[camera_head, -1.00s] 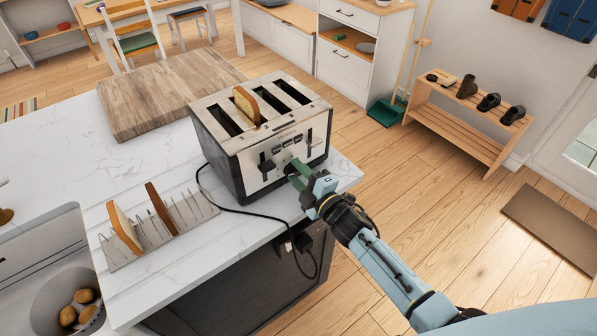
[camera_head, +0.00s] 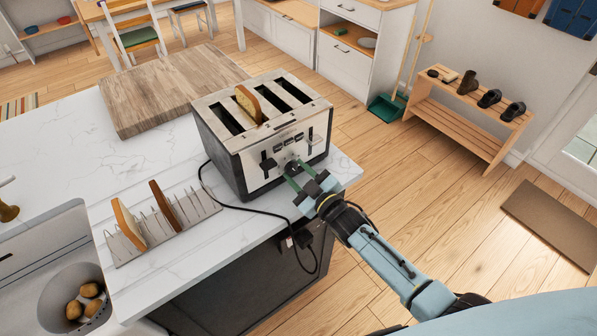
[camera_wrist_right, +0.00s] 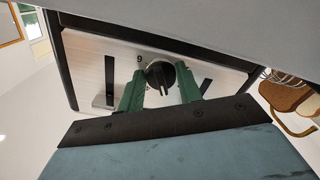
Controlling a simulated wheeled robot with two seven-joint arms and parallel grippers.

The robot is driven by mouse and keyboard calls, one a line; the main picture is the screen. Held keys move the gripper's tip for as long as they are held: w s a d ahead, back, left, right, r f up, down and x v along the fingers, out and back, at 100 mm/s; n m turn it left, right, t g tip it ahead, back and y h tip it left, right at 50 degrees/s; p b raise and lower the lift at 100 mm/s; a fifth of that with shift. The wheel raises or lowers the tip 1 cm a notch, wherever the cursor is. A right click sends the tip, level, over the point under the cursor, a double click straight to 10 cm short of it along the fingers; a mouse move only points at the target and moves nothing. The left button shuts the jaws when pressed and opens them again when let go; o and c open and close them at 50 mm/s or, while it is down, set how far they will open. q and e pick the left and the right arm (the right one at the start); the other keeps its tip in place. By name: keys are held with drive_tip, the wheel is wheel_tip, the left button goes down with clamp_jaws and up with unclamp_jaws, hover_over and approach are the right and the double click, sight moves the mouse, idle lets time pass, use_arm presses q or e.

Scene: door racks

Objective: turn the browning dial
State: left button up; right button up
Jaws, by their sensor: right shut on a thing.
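The toaster (camera_head: 233,153) stands near the counter's right corner, with a slice of bread (camera_head: 249,104) upright in one slot. The browning dial is a round black knob low on its front panel, and it shows in the right wrist view (camera_wrist_right: 160,75). My right gripper (camera_head: 297,178) reaches the front panel from the lower right. In the right wrist view its two green fingers (camera_wrist_right: 159,91) lie on either side of the dial and are shut on it. Dark levers (camera_wrist_right: 110,91) stand beside the fingers. My left gripper is not in view.
A toast rack (camera_head: 166,232) with two slices stands left of the toaster. A black cord (camera_head: 240,210) runs over the counter edge. A wooden board (camera_head: 170,90) lies behind. A bowl of potatoes (camera_head: 66,285) is at lower left.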

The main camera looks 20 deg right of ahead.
drive_tip(key=shift+m, duration=0.5)
drive_tip(key=o, duration=1)
drive_tip(key=v, duration=1.3)
drive_tip(key=shift+s, duration=0.25)
